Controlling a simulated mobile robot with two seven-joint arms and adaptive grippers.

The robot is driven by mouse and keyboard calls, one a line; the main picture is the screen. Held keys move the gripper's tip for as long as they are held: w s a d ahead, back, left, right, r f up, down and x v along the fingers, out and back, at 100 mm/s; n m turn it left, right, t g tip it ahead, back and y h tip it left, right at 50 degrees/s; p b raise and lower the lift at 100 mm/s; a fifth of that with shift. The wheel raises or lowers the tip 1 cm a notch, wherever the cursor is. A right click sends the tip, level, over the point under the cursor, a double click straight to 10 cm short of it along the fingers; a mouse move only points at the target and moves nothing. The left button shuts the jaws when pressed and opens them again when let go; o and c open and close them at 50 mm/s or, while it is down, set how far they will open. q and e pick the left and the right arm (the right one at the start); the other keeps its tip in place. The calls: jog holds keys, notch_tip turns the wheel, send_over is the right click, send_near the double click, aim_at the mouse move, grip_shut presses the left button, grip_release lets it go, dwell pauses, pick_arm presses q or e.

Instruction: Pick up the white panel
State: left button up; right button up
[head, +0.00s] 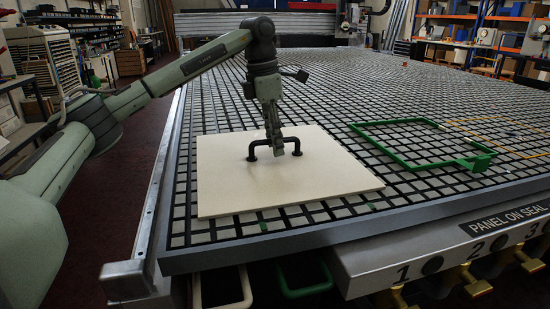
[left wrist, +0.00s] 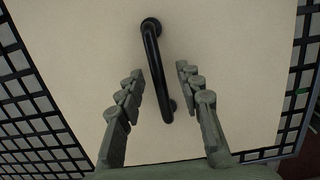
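The white panel (head: 235,187) lies flat on the grid table (head: 440,105) near its front left corner. A black bar handle (head: 254,148) stands up from the panel's middle. My left gripper (head: 277,150) points down at the handle. In the left wrist view the left gripper (left wrist: 160,70) is open, with one finger on each side of the handle (left wrist: 153,50). A gap shows between each finger and the bar. The white panel (left wrist: 230,45) fills most of that view. My right gripper is not in view.
A green frame (head: 400,127) lies on the table right of the panel, with a yellow line (head: 500,142) beyond it. A front ledge carries a "PANEL ON SEAL" label (head: 508,217) and several brass valves (head: 472,282). Most of the table behind is clear.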

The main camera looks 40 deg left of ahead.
pick_arm(q)
jog(key=shift+f, duration=0.25)
grip_shut()
jog(key=shift+w+r, duration=0.1)
dwell(0.4)
